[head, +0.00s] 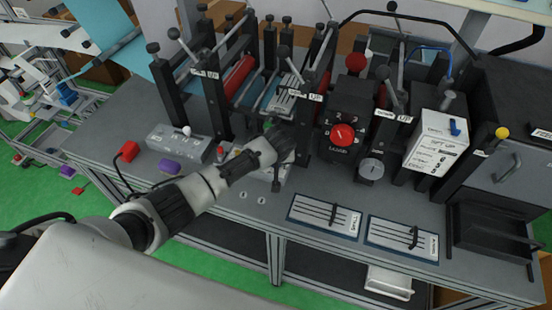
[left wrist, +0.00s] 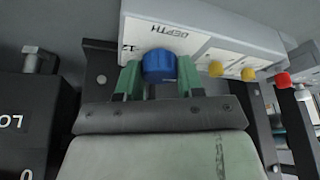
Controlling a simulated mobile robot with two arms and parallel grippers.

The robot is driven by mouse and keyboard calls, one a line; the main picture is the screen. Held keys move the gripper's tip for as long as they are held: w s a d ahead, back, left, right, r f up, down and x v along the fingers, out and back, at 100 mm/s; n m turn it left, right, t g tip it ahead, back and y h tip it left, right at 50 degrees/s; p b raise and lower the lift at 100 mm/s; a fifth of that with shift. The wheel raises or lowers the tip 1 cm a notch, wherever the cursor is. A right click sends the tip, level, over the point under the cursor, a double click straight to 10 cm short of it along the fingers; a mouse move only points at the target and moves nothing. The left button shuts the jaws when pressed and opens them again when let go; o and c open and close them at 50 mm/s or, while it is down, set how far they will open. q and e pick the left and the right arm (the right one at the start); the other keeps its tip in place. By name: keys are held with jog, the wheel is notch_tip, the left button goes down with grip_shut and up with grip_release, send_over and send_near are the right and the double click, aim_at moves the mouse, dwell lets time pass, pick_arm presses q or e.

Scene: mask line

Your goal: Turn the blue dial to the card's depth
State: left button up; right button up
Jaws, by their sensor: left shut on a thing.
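The blue dial (left wrist: 160,66) sits on a light grey box (left wrist: 205,30) marked DEPTH, upside down in the left wrist view. A number that looks like 12 is printed beside it. My left gripper (left wrist: 159,80) is shut on the dial, one green finger on each side. In the head view my left gripper (head: 272,137) reaches the middle of the bench and hides the dial. A white card-like face (head: 436,148) with printed lines and figures shows on the box at right; its small text is too blurred to read surely. My right gripper is not in view.
A black box with a red dial (head: 342,133) stands just right of my gripper. Levers and black posts rise behind it. Yellow knobs (left wrist: 215,68) and a red knob (left wrist: 282,79) lie beside the blue dial. Two slotted panels (head: 325,216) lie at the bench front.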

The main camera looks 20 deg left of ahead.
pick_arm(q)
jog(key=o, duration=0.9)
jog(key=shift+r, duration=0.1)
jog(key=b+v, duration=0.1)
jog(key=v, duration=0.9)
jog(key=shift+r, duration=0.35)
jog(key=shift+s, duration=0.1)
